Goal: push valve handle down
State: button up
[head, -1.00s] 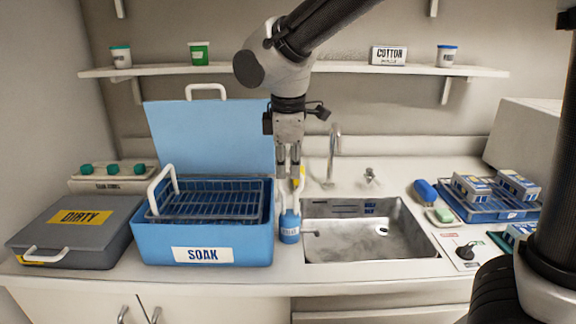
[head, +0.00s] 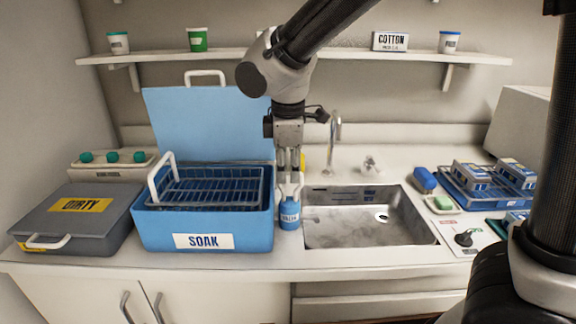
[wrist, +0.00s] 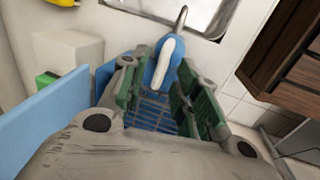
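A small blue bottle (head: 289,213) with a white top stands between the soak bin and the sink. The wrist view shows a blue body (wrist: 170,78) with a long white lever (wrist: 167,62) on it, and a grey spout towards the sink. I take this lever for the valve handle, though no label confirms it. My gripper (head: 288,170) points down just above the bottle's top. In the wrist view its green-padded fingers (wrist: 160,100) are apart with nothing held, and the lever lies beyond the gap. I cannot tell whether a fingertip touches it.
The blue soak bin (head: 160,230), lid raised and rack inside, stands close left. The sink (head: 425,230) and its tap (head: 333,140) are close right. A grey dirty box (head: 110,215) is at far left; a blue tray (head: 450,200) is at right.

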jog(key=shift+r, duration=0.1)
notch_tip(320, 180, up, 12)
jog(key=s, duration=0.2)
jog(key=shift+s+f, duration=0.15)
jog(key=shift+f, duration=0.05)
jog(key=s+d+f+m, duration=0.1)
jog(key=s+d+m, duration=0.3)
jog(key=d, duration=0.7)
jog(key=s+d+f+m+t, duration=0.1)
jog(key=s+d+m, duration=0.4)
jog(key=d, duration=0.6)
jog(key=s+d+f+m+t, duration=0.1)
jog(key=s+d+f+m, duration=0.2)
jog(key=d+m, duration=0.5)
jog(key=s+d, duration=0.1)
jog(key=d, duration=0.2)
jog(key=shift+s+d+m, duration=0.2)
jog(key=shift+s+m, duration=0.1)
jog(key=shift+s, duration=0.1)
